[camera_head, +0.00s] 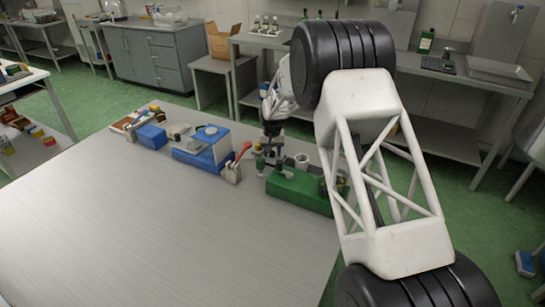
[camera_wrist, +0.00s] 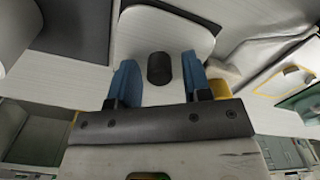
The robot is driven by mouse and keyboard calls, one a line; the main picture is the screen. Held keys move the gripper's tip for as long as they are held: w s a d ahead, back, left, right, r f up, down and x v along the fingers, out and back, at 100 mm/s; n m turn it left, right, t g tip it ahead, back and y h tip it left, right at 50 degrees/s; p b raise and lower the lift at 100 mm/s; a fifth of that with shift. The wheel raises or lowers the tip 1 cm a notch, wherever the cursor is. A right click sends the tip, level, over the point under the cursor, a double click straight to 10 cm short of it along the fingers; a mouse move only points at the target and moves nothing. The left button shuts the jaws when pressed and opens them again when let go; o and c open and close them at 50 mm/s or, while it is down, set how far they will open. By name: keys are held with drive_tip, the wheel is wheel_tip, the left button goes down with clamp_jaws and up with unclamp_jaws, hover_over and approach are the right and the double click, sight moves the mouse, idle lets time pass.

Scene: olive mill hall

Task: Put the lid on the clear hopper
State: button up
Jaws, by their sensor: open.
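My gripper (camera_head: 272,143) points down over the far right end of the table in the head view. In the wrist view my gripper (camera_wrist: 159,66) has its two blue fingers apart, with a short black knob between them and a gap on each side. The knob stands on a pale, rounded plate (camera_wrist: 138,42), which looks like the lid.
A green block (camera_head: 298,192) with small parts stands right of and in front of my gripper. A red-handled tool holder (camera_head: 234,168) and a blue box (camera_head: 152,136) stand along the far edge. The front and left of the table (camera_head: 150,230) are clear.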

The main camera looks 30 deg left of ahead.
drive_tip(key=c, duration=0.7)
drive_tip(key=shift+o, duration=0.2)
drive_tip(key=shift+r, duration=0.15)
drive_tip(key=shift+r, duration=3.2)
drive_tip(key=shift+d, duration=0.1)
drive_tip(key=shift+s+d+r+m, duration=0.15)
drive_tip(key=shift+d+r+m, duration=0.15)
drive_tip(key=shift+d, duration=0.15)
drive_tip(key=s+d+r+m, duration=0.3)
drive_tip(key=s+d+m, duration=0.1)
drive_tip(key=d, duration=0.5)
drive_tip(key=s+d+r+m, duration=0.4)
drive_tip(key=d+m, duration=0.3)
drive_tip(key=d, duration=0.3)
drive_tip(key=s+d+r+m, duration=0.3)
drive_tip(key=s+d+m, duration=0.2)
drive_tip(key=d, duration=0.4)
drive_tip(key=shift+s+d+r+m, duration=0.35)
drive_tip(key=shift+m, duration=0.35)
